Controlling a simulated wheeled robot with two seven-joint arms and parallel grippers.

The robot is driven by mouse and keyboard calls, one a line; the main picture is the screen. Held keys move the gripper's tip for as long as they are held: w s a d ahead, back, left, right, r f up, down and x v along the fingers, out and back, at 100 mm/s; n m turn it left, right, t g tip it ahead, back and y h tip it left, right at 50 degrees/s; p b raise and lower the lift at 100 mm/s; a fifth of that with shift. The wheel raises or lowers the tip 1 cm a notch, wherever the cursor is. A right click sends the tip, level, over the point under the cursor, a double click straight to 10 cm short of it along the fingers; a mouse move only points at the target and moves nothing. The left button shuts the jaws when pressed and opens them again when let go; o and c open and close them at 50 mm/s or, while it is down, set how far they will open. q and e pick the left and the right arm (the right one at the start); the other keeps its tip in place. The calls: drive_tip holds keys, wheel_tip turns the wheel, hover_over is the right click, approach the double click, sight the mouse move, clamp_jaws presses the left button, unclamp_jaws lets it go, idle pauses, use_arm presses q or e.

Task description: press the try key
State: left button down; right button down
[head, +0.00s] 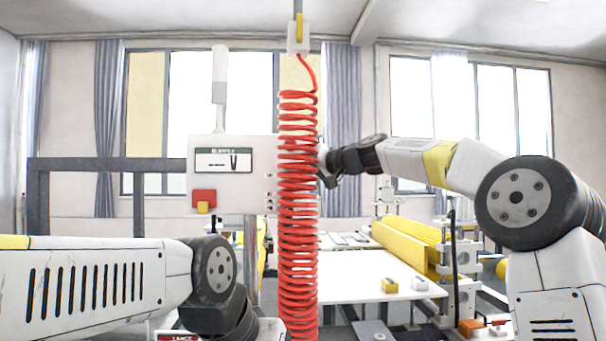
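A pale control box (229,186) hangs left of centre on a post. It has a display (222,161), a red and yellow switch (204,200) low on the left, and small keys (269,190) along its right edge. I cannot read which one is the try key. My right gripper (325,168) is at the end of my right arm, just right of the red coil and partly hidden by it. Whether its fingers are open or shut does not show. My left arm ends low on the left; its gripper is out of view.
A red coiled hose (298,200) hangs in front of the box's right edge. Behind stands a white table (365,275) with small yellow and white blocks (390,286). Yellow beams (420,245) lie at its right, and a dark frame (90,165) stands at left.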

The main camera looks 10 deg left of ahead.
drive_tip(key=shift+w, duration=0.1)
drive_tip(key=shift+w+a, duration=0.1)
drive_tip(key=shift+w, duration=0.2)
drive_tip(key=shift+w+a, duration=0.15)
drive_tip(key=shift+w, duration=0.35)
idle(0.7)
idle(0.3)
drive_tip(key=shift+s+d, duration=0.25)
drive_tip(key=shift+s, duration=0.65)
drive_tip(key=s, duration=0.2)
drive_tip(key=s+d, duration=0.1)
drive_tip(key=s, duration=0.1)
drive_tip(key=shift+s+d, duration=0.2)
drive_tip(key=shift+s, duration=0.2)
idle(0.4)
